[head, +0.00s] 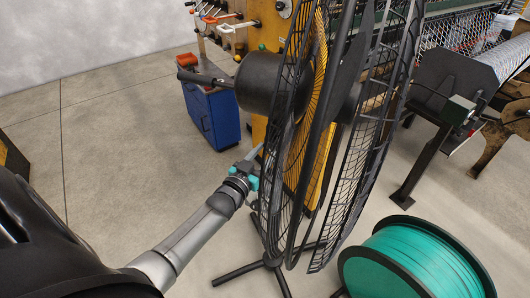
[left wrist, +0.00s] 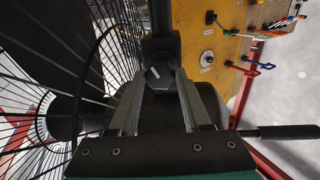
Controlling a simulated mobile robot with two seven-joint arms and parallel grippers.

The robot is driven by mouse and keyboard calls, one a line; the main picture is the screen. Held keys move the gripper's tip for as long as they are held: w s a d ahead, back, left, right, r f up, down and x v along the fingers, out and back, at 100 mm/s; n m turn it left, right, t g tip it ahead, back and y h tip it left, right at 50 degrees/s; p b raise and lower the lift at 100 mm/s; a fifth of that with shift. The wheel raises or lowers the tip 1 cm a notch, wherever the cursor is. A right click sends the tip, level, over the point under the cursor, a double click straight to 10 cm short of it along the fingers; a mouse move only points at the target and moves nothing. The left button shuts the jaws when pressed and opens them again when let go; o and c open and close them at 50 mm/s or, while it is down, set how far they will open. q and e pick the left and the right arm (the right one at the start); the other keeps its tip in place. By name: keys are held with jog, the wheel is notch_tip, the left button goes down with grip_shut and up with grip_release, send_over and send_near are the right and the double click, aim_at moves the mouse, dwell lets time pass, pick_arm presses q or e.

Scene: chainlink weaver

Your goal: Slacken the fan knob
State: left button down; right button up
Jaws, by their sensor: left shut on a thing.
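A large black pedestal fan stands in the middle of the head view, with a wire cage (head: 277,185), a black motor housing (head: 268,82) and a splayed foot (head: 272,262). My left gripper (head: 257,153) reaches in from the lower left to the fan's post, below the motor. In the left wrist view its two grey fingers (left wrist: 157,80) converge on the fan knob (left wrist: 154,72), a small dark piece with a pale mark on the black post (left wrist: 162,25). The fingers are shut on the knob and partly cover it. The knob is not clear in the head view. My right gripper is not in view.
A teal cable spool (head: 415,262) lies at the lower right, near the fan's foot. A blue cabinet (head: 212,115) and a wooden tool panel (head: 258,22) stand behind. A machine with a wire mesh (head: 460,45) is at the right.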

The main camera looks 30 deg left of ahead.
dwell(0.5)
pick_arm(q)
jog(key=shift+c, duration=1.8)
grip_release()
jog(key=s+d, duration=0.1)
jog(key=s, duration=1.4)
jog(key=shift+p, duration=0.35)
jog(key=shift+s, duration=0.1)
